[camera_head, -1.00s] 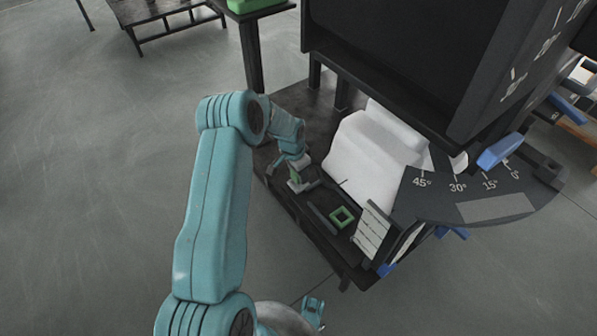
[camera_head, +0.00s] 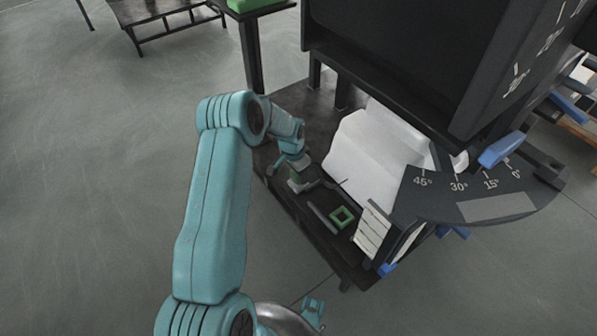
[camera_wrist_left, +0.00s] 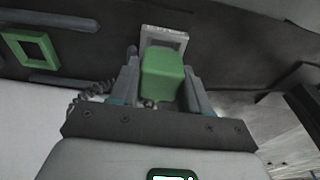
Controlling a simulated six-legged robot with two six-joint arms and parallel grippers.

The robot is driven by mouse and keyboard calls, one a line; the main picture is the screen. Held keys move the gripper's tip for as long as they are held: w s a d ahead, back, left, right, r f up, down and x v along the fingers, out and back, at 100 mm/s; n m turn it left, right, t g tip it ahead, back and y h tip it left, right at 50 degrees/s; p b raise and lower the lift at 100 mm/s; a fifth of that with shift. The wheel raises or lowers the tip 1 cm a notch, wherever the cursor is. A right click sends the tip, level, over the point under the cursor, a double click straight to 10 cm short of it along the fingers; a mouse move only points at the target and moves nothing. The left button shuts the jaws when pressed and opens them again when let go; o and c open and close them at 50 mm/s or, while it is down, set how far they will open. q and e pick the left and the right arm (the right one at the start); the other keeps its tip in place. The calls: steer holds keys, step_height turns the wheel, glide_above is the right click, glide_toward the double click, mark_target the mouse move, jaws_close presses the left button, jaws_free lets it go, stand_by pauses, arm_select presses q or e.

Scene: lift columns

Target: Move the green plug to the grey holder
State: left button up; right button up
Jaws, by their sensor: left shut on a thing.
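My left gripper (camera_head: 297,168) reaches down to the dark bench and is shut on the green plug (camera_wrist_left: 163,76). In the left wrist view the plug, a green block, sits between the two fingers. The grey holder (camera_wrist_left: 165,38), a light grey square frame, shows just past the plug, which covers its near part. In the head view a little green of the plug (camera_head: 295,179) shows directly above the grey holder (camera_head: 301,187). I cannot tell whether the plug is inside the holder or just over it.
A green square frame (camera_head: 342,217) lies on the bench to the right, beside a dark bar (camera_head: 322,217). A white bulky form (camera_head: 370,150) and a large dark panel (camera_head: 400,50) stand behind. A dial plate (camera_head: 480,195) juts out at the right.

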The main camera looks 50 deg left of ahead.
arm_select(q)
steer(key=shift+f+b, duration=0.55)
steer(key=shift+f, duration=0.25)
steer(key=shift+r, duration=0.1)
steer(key=o, duration=1.3)
steer(key=shift+c, duration=0.2)
steer(key=shift+r, duration=0.1)
steer(key=shift+r+p, duration=2.3)
steer(key=shift+r, duration=1.1)
